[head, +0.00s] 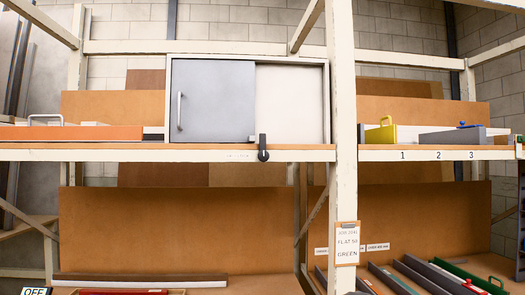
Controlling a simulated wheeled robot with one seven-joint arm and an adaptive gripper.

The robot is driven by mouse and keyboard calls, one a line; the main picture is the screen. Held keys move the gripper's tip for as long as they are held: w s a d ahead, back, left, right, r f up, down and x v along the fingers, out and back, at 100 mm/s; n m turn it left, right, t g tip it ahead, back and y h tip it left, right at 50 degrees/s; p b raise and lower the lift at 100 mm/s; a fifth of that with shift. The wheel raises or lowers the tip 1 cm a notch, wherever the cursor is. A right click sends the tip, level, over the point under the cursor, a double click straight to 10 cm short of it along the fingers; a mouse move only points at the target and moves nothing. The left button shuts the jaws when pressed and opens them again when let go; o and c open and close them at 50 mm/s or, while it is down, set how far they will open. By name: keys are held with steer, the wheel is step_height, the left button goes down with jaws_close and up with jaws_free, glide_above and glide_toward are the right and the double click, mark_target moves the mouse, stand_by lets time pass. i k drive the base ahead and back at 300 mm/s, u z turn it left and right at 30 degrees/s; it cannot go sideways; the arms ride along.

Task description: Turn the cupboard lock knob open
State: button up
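The cupboard (290,104) stands on the upper shelf left of the post. Its grey sliding door (217,100) covers the left part and has a vertical handle (179,111) near its left edge. A pale panel shows on the right. A small black knob (263,148) hangs at the shelf's front edge, just below the right edge of the grey door. Its longer part points upright. Faint small marks lie on the edge to its left, too small to read. My gripper is not in view.
The white frame post (343,110) stands just right of the cupboard, with a clipboard (347,243) lower on it. An orange tray (72,132) lies left of the cupboard. Yellow (381,134) and grey (452,136) items sit right of the post. Bars lie on the lower shelf.

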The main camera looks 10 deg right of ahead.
mark_target(264, 156)
steer(key=k, duration=0.5)
steer(key=u, duration=1.65)
steer(key=i, duration=0.9)
steer(key=z, duration=1.7)
